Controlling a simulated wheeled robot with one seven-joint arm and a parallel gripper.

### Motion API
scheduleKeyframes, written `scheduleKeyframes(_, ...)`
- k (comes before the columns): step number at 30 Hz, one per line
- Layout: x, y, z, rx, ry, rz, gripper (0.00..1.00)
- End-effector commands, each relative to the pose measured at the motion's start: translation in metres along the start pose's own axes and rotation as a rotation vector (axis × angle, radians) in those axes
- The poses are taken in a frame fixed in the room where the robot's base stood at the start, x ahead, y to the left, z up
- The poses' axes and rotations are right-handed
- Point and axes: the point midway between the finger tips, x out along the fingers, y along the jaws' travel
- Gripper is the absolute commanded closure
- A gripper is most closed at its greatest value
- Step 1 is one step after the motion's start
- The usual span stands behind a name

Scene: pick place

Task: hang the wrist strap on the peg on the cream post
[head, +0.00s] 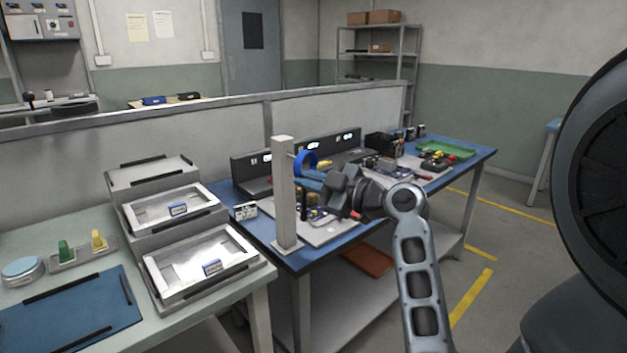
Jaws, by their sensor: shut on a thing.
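The cream post (286,200) stands upright on a square base at the near left corner of the blue-topped bench. The wrist strap (303,163) shows as a blue loop just right of the post's upper part. My gripper (312,180) reaches in from the right, shut on the strap, close to the post. The peg is too small to make out clearly, and I cannot tell whether the loop is around it or beside it.
The blue bench (467,160) carries several parts, dark boxes and a green tray (445,149) behind my arm. Stepped grey trays (158,210) stand on the left table, with a blue mat (75,315). A low partition (150,135) runs behind both.

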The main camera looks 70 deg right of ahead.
Motion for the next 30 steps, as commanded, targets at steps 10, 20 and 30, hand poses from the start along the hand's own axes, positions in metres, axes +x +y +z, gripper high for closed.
scheduleKeyframes(10,0.019,0.004,0.003,0.001,0.0,0.0,1.0)
scheduleKeyframes(20,0.034,0.001,0.012,-0.002,0.0,0.0,1.0)
scheduleKeyframes(30,0.041,-0.002,0.018,-0.001,0.0,0.0,1.0)
